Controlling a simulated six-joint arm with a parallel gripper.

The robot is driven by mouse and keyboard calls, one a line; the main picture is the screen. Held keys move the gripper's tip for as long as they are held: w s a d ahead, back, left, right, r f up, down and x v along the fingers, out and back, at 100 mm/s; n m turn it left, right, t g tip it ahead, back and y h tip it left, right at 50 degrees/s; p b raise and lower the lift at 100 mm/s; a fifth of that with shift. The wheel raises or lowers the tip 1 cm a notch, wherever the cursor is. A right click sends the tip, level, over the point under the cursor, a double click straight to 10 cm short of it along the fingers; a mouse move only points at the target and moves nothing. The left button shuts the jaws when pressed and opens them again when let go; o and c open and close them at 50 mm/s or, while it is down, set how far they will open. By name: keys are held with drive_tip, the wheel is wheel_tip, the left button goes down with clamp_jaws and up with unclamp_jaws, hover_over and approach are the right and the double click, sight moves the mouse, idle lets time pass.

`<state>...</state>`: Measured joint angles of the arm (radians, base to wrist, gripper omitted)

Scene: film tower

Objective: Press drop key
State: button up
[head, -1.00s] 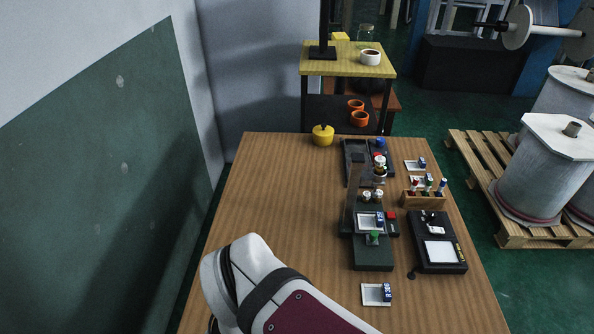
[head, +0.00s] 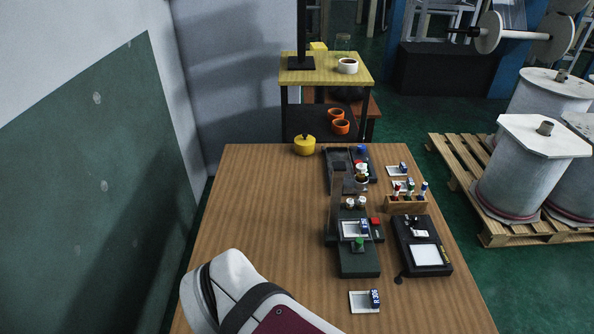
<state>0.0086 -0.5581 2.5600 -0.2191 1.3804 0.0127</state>
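A dark tower device (head: 357,262) stands on the right half of the wooden table, with an upright post (head: 336,200) at its left. It carries a green key (head: 359,243) at its front and a red key (head: 376,222) at its right side. I cannot read which one is the drop key. A white tray with a small blue-labelled piece (head: 354,229) sits on the device behind the green key. My gripper is out of view. Only a white and maroon link of my arm shows at the bottom, left of the device.
A black box with a white panel (head: 424,255) sits right of the device. A wooden rack (head: 405,205) holds several small vials. A white tray (head: 364,302) lies in front. A yellow pot (head: 305,145) stands at the back. The table's left half (head: 255,210) is clear.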

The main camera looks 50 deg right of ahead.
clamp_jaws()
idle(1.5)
